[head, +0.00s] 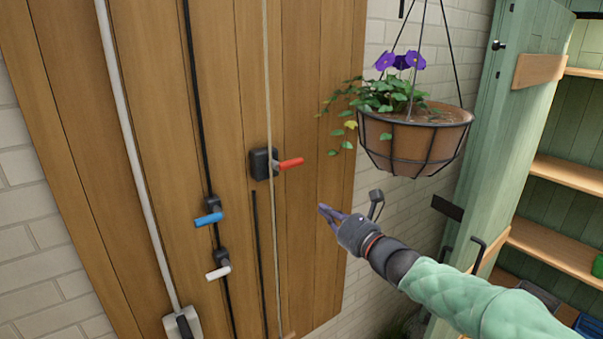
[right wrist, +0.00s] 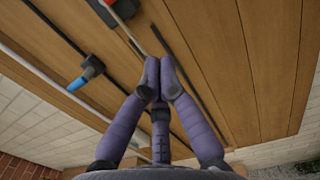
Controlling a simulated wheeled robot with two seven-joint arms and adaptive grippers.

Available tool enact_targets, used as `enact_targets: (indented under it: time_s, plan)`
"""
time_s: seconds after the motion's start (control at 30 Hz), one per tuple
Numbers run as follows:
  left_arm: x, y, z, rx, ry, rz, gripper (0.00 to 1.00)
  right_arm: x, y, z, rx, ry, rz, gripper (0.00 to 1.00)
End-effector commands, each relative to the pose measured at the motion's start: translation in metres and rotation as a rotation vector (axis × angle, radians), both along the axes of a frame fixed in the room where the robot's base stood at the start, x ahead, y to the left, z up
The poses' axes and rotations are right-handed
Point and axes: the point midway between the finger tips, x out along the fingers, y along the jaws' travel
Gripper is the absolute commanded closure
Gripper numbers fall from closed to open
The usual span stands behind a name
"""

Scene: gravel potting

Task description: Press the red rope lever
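The red rope lever (head: 290,163) sticks out to the right from a black box (head: 259,164) on the wooden board, with a pale rope (head: 268,110) running past it. My right gripper (head: 326,211) is below and to the right of the lever, apart from it. In the right wrist view its purple fingers (right wrist: 160,75) come together at the tips with nothing between them. A bit of the red lever (right wrist: 108,2) shows at the top edge there. My left gripper is not in view.
A blue lever (head: 208,219) and a white lever (head: 218,272) sit lower left on black cords. A hanging basket (head: 415,140) with purple flowers hangs at upper right. A green cabinet door (head: 510,110) and shelves stand at right.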

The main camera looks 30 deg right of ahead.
Motion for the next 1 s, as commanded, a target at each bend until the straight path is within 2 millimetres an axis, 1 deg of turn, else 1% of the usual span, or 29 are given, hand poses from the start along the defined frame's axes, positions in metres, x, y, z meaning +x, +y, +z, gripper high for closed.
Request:
enact_targets:
  time_s: [0.07, 0.3, 0.47, 0.57, 1.0]
  plan:
    - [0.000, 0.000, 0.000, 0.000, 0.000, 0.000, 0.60, -0.001, -0.001, 0.003, 0.005, -0.006, -0.003, 1.00]
    - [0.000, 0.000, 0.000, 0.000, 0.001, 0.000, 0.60, 0.000, -0.001, 0.002, 0.003, -0.005, -0.002, 1.00]
    - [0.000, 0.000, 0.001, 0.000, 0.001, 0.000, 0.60, 0.007, 0.000, 0.002, 0.002, -0.004, 0.000, 1.00]
    - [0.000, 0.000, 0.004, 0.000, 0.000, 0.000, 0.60, 0.019, 0.002, 0.002, 0.004, -0.003, 0.001, 1.00]
    - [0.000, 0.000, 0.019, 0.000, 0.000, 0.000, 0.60, 0.095, 0.008, 0.007, 0.002, -0.002, 0.001, 1.00]
